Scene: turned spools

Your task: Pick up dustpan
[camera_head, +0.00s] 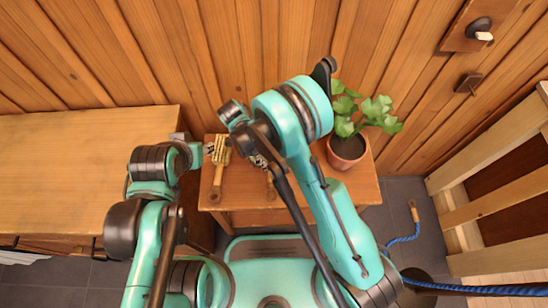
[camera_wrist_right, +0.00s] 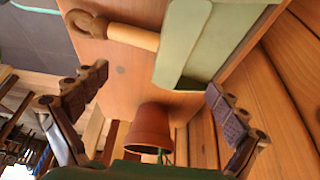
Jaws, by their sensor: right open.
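The dustpan is a sage-green pan (camera_wrist_right: 222,38) with a pale wooden handle (camera_wrist_right: 132,37) ending in a brown ring. It lies on the small wooden table (camera_head: 240,197). In the head view my right arm covers most of it, and part of its handle (camera_head: 270,184) shows. My right gripper (camera_wrist_right: 156,84) is open, its fingers spread wide with nothing between them, and the dustpan is ahead of it. In the head view this gripper (camera_head: 260,161) is largely behind the arm. My left gripper (camera_head: 208,149) is by the table's left edge; its jaws are too small to judge.
A terracotta pot (camera_head: 347,151) with a leafy plant stands at the table's back right; it also shows near the dustpan in the wrist view (camera_wrist_right: 149,128). A wooden brush-like tool (camera_head: 219,170) lies at the table's left. A wooden cabinet (camera_head: 75,165) stands left; plank walls stand behind.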

